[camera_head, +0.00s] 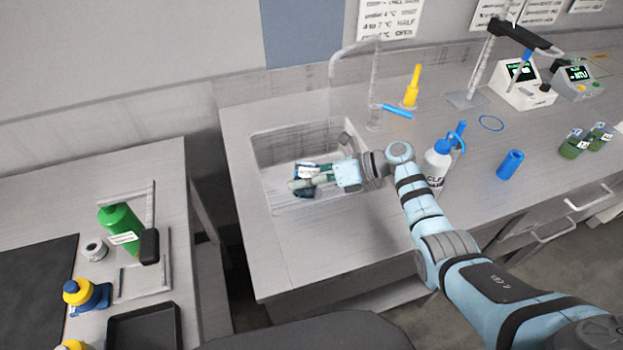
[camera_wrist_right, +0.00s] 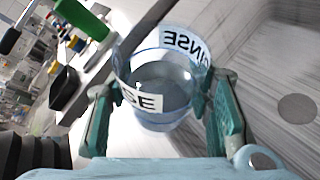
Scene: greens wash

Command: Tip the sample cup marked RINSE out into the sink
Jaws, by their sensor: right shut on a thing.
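The sample cup marked RINSE (camera_head: 309,172) is clear and bluish with a white label, held over the sink (camera_head: 259,165). My right gripper (camera_head: 303,180) is shut on it. In the right wrist view the cup (camera_wrist_right: 165,68) sits between the two green finger pads, with RINSE readable on its label in part. Its inside looks grey-blue; I cannot tell whether liquid is in it. The cup looks tilted in the head view, but how far is unclear, as the fingers cover part of it. My left gripper is not in view.
A faucet (camera_head: 375,85) stands behind the sink. A white wash bottle (camera_head: 437,163) stands right of the sink, close to my right arm. A green bottle (camera_head: 120,222) is on the left bench.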

